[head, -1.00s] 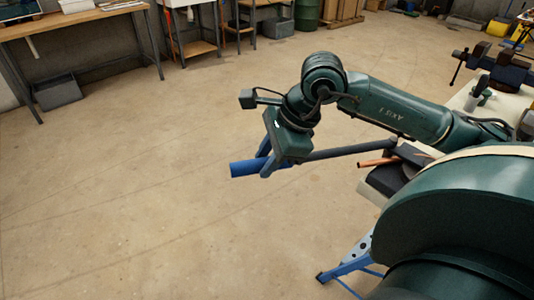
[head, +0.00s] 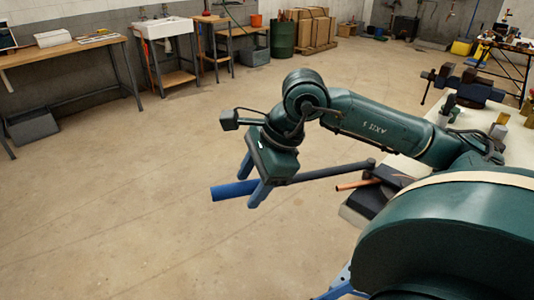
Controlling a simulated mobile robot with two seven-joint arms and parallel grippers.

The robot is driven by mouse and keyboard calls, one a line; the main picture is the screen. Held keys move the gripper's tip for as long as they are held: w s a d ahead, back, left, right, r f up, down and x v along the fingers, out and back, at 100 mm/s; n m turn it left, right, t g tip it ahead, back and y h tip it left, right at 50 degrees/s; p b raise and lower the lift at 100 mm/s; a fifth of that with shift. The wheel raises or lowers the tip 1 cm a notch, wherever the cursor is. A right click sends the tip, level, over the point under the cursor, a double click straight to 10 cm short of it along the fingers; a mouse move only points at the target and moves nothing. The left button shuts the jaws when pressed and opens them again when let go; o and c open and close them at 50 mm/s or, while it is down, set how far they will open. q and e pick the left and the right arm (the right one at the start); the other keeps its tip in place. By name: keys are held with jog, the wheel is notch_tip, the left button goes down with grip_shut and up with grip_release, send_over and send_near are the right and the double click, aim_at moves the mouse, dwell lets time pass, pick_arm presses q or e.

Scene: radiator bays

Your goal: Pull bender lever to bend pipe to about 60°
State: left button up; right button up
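The bender lever (head: 325,173) is a long dark bar with a blue grip (head: 228,191) at its left end. It reaches out over the floor from the dark bender (head: 398,178) at the bench edge. My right gripper (head: 255,182) has its two blue fingers on either side of the lever, by the blue grip, and looks shut on it. The copper pipe (head: 352,185) sticks out to the left of the bender, below the lever. The rest of the pipe is hard to make out, so its bend angle cannot be told.
The pale workbench (head: 400,168) carries a dark vise (head: 470,83) and small items farther back. Open concrete floor lies left of the lever. A wooden table (head: 70,48) and a sink (head: 165,28) stand along the far wall.

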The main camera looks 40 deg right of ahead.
jog(key=v, duration=1)
jog(key=shift+d+r, duration=0.2)
jog(key=shift+r, duration=0.1)
jog(key=shift+s, duration=0.15)
jog(key=shift+c, duration=0.3)
